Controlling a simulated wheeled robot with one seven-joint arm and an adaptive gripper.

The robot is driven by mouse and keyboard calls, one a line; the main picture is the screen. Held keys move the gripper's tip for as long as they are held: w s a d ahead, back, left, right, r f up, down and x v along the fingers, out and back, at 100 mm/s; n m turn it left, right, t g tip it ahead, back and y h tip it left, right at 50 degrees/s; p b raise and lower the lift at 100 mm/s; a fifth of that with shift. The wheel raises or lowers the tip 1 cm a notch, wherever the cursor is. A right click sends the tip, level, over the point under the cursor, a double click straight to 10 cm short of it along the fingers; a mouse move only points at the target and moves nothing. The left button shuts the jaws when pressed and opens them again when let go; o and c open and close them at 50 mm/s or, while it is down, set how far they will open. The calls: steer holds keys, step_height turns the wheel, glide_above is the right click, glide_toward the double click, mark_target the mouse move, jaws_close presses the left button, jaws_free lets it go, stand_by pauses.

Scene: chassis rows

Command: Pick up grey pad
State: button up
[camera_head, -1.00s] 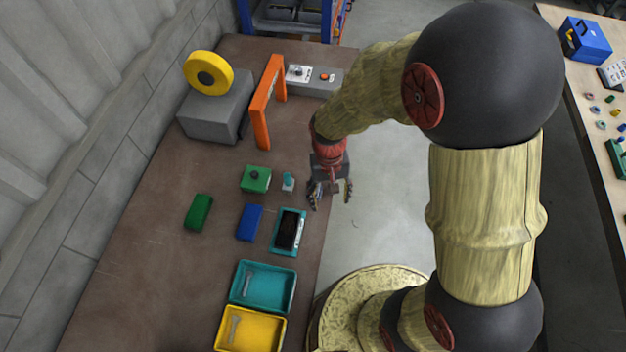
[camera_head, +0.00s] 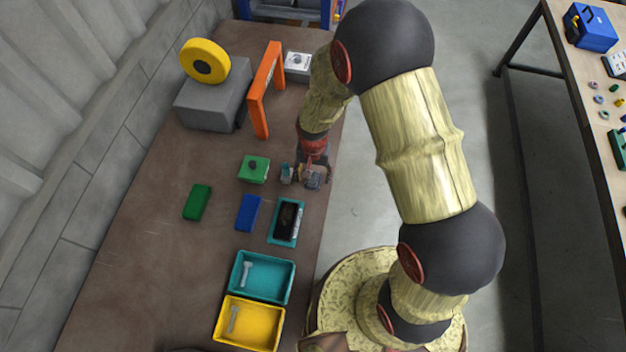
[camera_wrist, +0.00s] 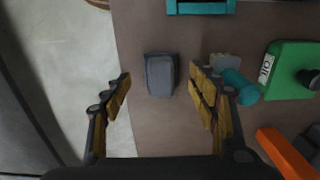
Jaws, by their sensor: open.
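The grey pad (camera_wrist: 160,75) is a small dark grey block on the brown table, near its edge. In the wrist view it lies between and a little beyond the two spread fingers. My gripper (camera_wrist: 160,88) is open and empty, with clear gaps on both sides of the pad. In the head view my gripper (camera_head: 314,177) is low over the table's right edge, with the grey pad (camera_head: 312,182) showing between its fingers. My fingers and wrist partly cover the pad there.
A teal knob on a grey base (camera_wrist: 238,86) stands close beside the right finger in the wrist view. A green box (camera_head: 254,169), a blue block (camera_head: 248,213) and a teal tray (camera_head: 273,236) holding a dark item are nearby. An orange frame (camera_head: 258,105) stands behind.

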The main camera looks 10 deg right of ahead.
steer(key=shift+w+f, duration=0.15)
steer(key=shift+f, duration=1.25)
steer(key=c, duration=0.3)
steer(key=c, duration=0.9)
steer(key=shift+r, duration=0.1)
steer(key=shift+c, duration=0.2)
steer(key=shift+r, duration=0.55)
step_height(320, 180, up, 2)
steer(key=shift+r, duration=0.15)
steer(key=s+r, duration=0.4)
steer(key=s, duration=0.3)
steer(key=s+d+r+p, duration=0.1)
steer(key=s+r, duration=0.4)
steer(key=s, duration=0.2)
steer(key=shift+d+r, duration=0.25)
steer(key=shift+d, duration=0.05)
